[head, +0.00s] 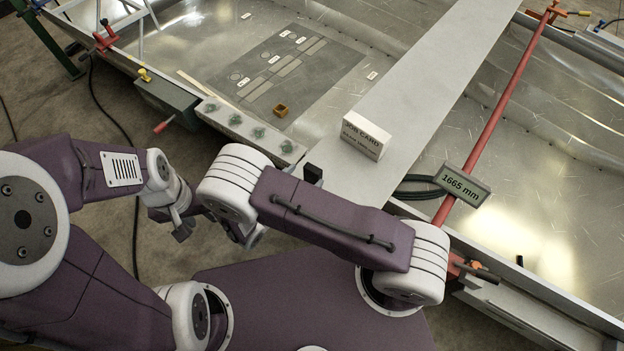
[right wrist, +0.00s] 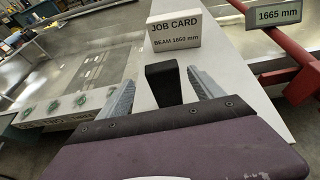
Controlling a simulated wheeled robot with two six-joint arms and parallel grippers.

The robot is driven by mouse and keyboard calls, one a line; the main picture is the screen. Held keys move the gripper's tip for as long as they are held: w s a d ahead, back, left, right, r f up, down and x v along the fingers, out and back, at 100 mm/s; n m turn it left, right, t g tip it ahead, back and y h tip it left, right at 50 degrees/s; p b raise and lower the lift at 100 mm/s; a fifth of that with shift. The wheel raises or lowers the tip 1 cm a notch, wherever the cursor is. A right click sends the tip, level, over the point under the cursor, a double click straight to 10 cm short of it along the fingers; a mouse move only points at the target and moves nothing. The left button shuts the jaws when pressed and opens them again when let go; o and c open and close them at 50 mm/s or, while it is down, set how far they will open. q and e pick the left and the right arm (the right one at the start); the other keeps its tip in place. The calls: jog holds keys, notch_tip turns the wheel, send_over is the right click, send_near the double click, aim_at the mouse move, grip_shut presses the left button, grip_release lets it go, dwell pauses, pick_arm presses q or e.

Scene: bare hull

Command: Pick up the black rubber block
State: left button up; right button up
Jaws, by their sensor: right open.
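The black rubber block (right wrist: 164,84) stands upright on the long pale grey beam in the right wrist view. In the head view, only the upper part of the block (head: 313,173) shows behind my right arm. My right gripper (right wrist: 161,77) is open, with a grey finger on either side of the block in the picture and a gap on both sides. I cannot tell how deep the block sits between the fingers.
The beam (head: 440,75) runs across the open metal hull. A white job card block (head: 366,136) stands on it just beyond the black block. A red bar (head: 500,105) with a 1665 mm sign (head: 463,185) lies to the right. A small orange-brown open box (head: 281,110) sits on the dark panel.

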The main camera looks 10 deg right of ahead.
aim_at(315, 167)
jog(key=x, duration=0.8)
jog(key=shift+s+d, duration=0.1)
jog(key=shift+d, duration=0.15)
jog(key=shift+a, duration=0.1)
grip_shut()
jog(key=shift+r, duration=0.1)
jog(key=shift+r+p, duration=0.3)
jog(key=shift+r, duration=0.05)
jog(key=s+d+r, duration=0.2)
jog(key=d+r, duration=0.8)
jog(key=d, duration=0.1)
jog(key=shift+d, duration=0.3)
